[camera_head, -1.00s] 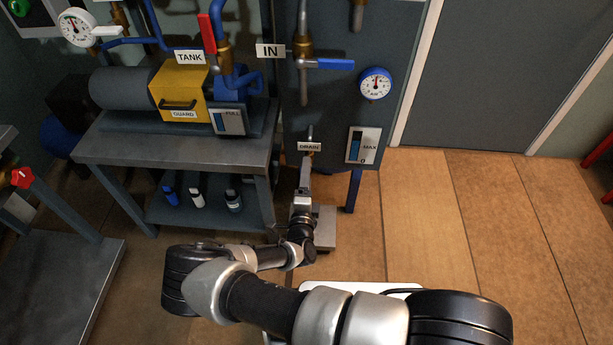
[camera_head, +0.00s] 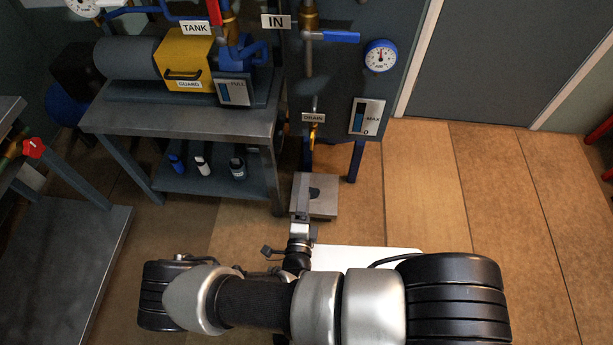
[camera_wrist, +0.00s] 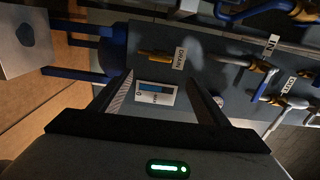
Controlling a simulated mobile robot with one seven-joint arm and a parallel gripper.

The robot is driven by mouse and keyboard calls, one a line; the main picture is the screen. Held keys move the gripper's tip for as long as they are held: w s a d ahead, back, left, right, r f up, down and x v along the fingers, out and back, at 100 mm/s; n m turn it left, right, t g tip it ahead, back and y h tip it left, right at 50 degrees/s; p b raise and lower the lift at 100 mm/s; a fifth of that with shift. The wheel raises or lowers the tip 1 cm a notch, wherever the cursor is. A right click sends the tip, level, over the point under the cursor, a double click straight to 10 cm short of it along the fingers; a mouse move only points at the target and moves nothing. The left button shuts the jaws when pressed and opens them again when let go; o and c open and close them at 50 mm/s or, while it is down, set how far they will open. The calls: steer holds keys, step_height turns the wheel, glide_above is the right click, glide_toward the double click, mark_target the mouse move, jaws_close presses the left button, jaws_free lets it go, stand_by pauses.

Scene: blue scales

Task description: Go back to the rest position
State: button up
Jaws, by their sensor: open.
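My gripper (camera_head: 302,192) is open and empty, drawn back from the wall panel (camera_head: 345,90) and in front of the DRAIN label (camera_head: 313,117). In the wrist view my gripper (camera_wrist: 165,82) has its two dark fingers spread apart with nothing between them. Beyond the fingers are the level gauge (camera_wrist: 155,93), the DRAIN label (camera_wrist: 180,52) and the brass drain fitting (camera_wrist: 152,55), all clear of the fingers. My arm is folded low across the bottom of the head view.
A steel bench (camera_head: 190,121) with a yellow GUARD box (camera_head: 184,62) stands left of the panel. Bottles stand on its lower shelf (camera_head: 215,190). A grey block (camera_head: 323,205) is on the floor beside my gripper. Wooden floor at right (camera_head: 500,220) is clear.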

steer(key=shift+s, duration=0.4)
steer(key=w+d+r+m+g+h, duration=0.1)
steer(key=d+r+m+g+h, duration=0.4)
steer(key=r+m, duration=0.45)
steer(key=w+d+r+m+g+h, duration=0.1)
steer(key=d+r+m+g+h, duration=0.25)
steer(key=r+m+h, duration=0.6)
steer(key=s+d+r+m+g+y, duration=0.35)
steer(key=r+m+g, duration=0.2)
steer(key=m, duration=0.45)
steer(key=s+d+r+m+g+y, duration=0.35)
steer(key=r+m, duration=0.35)
steer(key=m, duration=0.3)
steer(key=s+d+r+m+t+y, duration=0.1)
steer(key=s+r+m+t+y, duration=0.2)
steer(key=r+m, duration=0.4)
steer(key=s+d+r+m+t+y, duration=0.1)
steer(key=s+r+m+t+y, duration=0.15)
steer(key=r+m+y, duration=0.4)
step_height(320, 180, up, 25)
steer(key=m+h+p, duration=0.1)
steer(key=p, duration=2.2)
steer(key=shift+s+f, duration=0.2)
steer(key=shift+s, duration=0.05)
